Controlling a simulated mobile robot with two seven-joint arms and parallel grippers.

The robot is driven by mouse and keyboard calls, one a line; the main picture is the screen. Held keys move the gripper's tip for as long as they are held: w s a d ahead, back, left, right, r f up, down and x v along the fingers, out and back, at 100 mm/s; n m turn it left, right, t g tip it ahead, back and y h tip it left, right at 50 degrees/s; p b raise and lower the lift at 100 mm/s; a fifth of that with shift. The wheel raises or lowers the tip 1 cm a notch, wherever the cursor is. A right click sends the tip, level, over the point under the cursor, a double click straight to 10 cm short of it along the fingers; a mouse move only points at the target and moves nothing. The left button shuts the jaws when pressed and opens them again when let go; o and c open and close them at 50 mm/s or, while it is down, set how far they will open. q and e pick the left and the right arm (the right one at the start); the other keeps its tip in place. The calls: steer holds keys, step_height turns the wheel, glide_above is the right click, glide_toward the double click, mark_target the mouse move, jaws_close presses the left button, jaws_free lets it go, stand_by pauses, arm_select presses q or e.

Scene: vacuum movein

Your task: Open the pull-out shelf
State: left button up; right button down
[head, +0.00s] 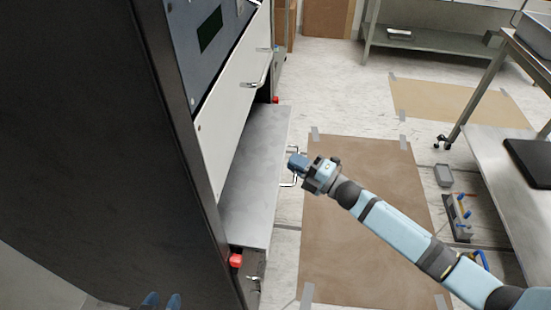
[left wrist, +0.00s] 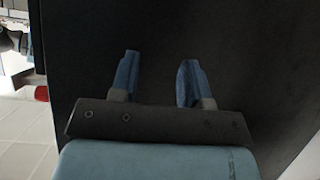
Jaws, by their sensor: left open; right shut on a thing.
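The pull-out shelf (head: 256,165) is a flat grey metal slab. In the head view it sticks out low from the front of the machine, past the white door above it. Its metal handle (head: 290,183) is on the outer front edge. My right gripper (head: 297,163) is at this handle and shut on it; the fingers partly hide the handle.
The machine's dark side (head: 75,130) fills the left. A white door (head: 235,75) with its own handle (head: 257,80) is above the shelf. Brown floor sheet (head: 355,220) lies in front. A steel table (head: 490,165) stands at right, with small items on the floor beside it.

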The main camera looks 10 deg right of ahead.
arm_select(q)
steer(key=shift+a+p, duration=0.1)
steer(key=shift+p, duration=0.35)
arm_select(e)
steer(key=s+d, duration=0.4)
steer(key=d, duration=0.5)
steer(key=s+d, duration=0.4)
steer(key=d, duration=0.6)
steer(key=shift+d, duration=0.25)
steer(key=c, duration=1.2)
jaws_free()
arm_select(q)
steer(key=shift+s, duration=0.1)
arm_select(e)
steer(key=v, duration=1.4)
steer(key=shift+w, duration=0.1)
